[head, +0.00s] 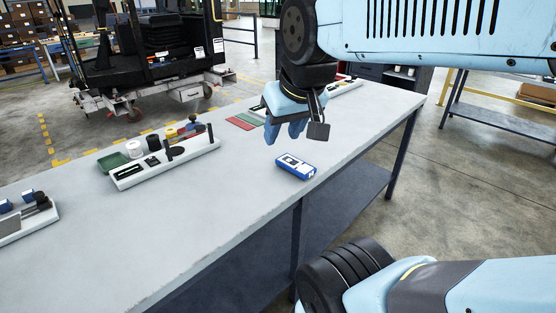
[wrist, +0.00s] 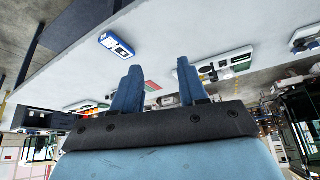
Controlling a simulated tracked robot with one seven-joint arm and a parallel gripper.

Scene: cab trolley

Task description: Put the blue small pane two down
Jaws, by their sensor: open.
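A small blue box with a white and black face (head: 295,167) lies flat on the grey table (head: 215,225), near its front edge. It also shows in the wrist view (wrist: 117,45), left of and apart from the fingers. I cannot tell for certain that it is the blue small pane two. My gripper (head: 283,133) hangs above the table, behind and slightly left of the box. Its two blue fingers are apart with nothing between them, as the wrist view (wrist: 158,85) shows.
A white tray (head: 190,158) with several small parts stands left of the gripper. Another tray (head: 28,226) is at the far left. Red and green flat pieces (head: 241,122) lie behind the gripper. The table is bare around the box. A cab trolley (head: 150,60) stands beyond the table.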

